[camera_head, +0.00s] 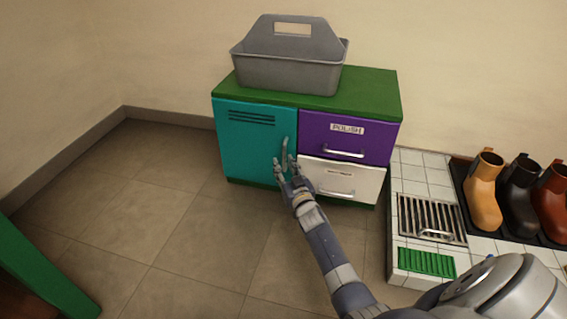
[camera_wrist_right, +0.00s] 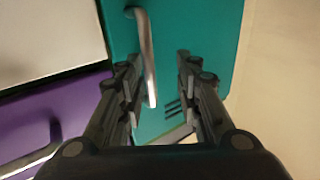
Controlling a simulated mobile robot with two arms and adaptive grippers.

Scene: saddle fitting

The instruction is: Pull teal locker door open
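The teal locker door (camera_head: 247,150) is the left front of a low green-topped cabinet and looks shut. Its upright metal handle (camera_head: 285,150) is near the door's right edge. My right gripper (camera_head: 285,168) is open at the lower part of this handle. In the right wrist view the handle (camera_wrist_right: 147,55) shows between the two spread fingers (camera_wrist_right: 157,62), close to the left finger, against the teal door (camera_wrist_right: 200,25). I cannot tell whether that finger touches it. My left gripper is not in view.
A purple drawer (camera_head: 320,133) labelled POLISH and a white drawer (camera_head: 342,179) are right of the door. A grey caddy (camera_head: 285,75) stands on the cabinet top. A tiled platform (camera_head: 412,172) with a grate and boots is at right. The floor (camera_head: 180,200) in front of the door is clear.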

